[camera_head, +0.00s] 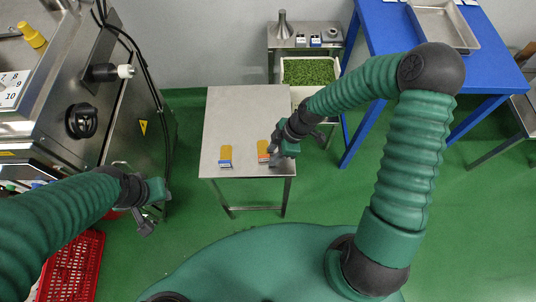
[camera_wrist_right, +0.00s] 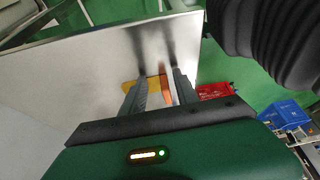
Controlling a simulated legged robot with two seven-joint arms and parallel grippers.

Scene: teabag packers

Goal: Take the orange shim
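In the right wrist view, orange shim material (camera_wrist_right: 154,83) shows between and beyond the two fingers of the right gripper (camera_wrist_right: 162,92), which stand apart; contact cannot be told. My left gripper (camera_head: 147,224) hangs off the table's left side, over the floor, too small to read its opening.
A bin of green leaves (camera_head: 308,71) stands behind the table, right of centre. A blue table (camera_head: 395,30) with a metal tray (camera_head: 443,25) is at the right. A steel machine (camera_head: 120,130) and a red crate (camera_head: 72,265) are at the left. The tabletop's back half is clear.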

